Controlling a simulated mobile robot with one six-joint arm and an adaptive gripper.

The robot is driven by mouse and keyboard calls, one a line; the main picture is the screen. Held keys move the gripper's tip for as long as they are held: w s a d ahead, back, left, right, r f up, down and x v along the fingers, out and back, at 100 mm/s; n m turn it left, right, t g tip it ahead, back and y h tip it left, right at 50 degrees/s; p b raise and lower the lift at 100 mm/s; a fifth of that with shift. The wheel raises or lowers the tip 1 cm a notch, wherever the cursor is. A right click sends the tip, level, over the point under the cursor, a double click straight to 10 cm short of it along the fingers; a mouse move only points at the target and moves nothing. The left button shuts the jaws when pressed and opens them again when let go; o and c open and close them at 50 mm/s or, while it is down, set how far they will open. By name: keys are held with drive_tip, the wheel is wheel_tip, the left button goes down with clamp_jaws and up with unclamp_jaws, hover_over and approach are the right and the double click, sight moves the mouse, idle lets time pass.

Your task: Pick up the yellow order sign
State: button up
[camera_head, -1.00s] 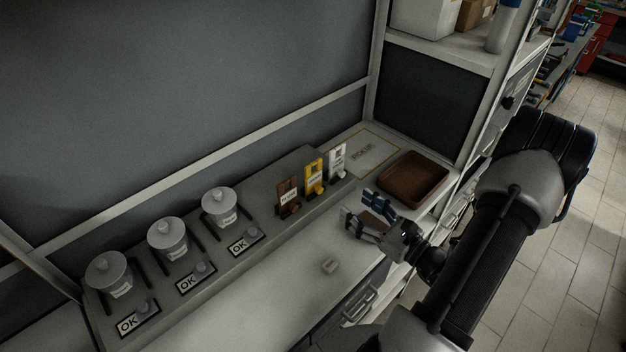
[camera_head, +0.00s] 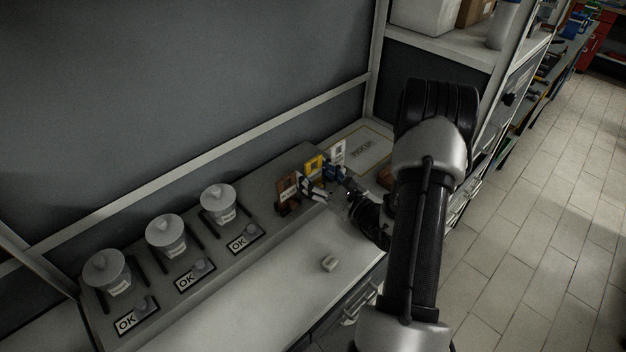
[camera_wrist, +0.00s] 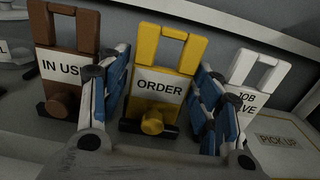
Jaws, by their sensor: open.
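The yellow order sign (camera_wrist: 160,62) stands upright in the middle of the wrist view, with a white "ORDER" label, a loop handle on top and a round knob at its foot. In the head view the yellow sign (camera_head: 314,164) is partly hidden by my gripper (camera_head: 324,180). My gripper (camera_wrist: 158,105) is open, with one blue and grey finger on each side of the sign. The fingers sit at about label height. I cannot tell whether they touch the sign.
A brown "IN USE" sign (camera_wrist: 70,65) stands close on the left and a white sign (camera_wrist: 252,85) close on the right. Several lidded pots (camera_head: 165,235) stand along the shelf. A small pale block (camera_head: 329,263) lies on the counter. A pickup area (camera_head: 362,148) lies behind.

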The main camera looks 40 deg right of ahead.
drive_tip(key=shift+w, duration=0.3)
drive_tip(key=shift+c, duration=0.3)
drive_tip(key=c, duration=0.8)
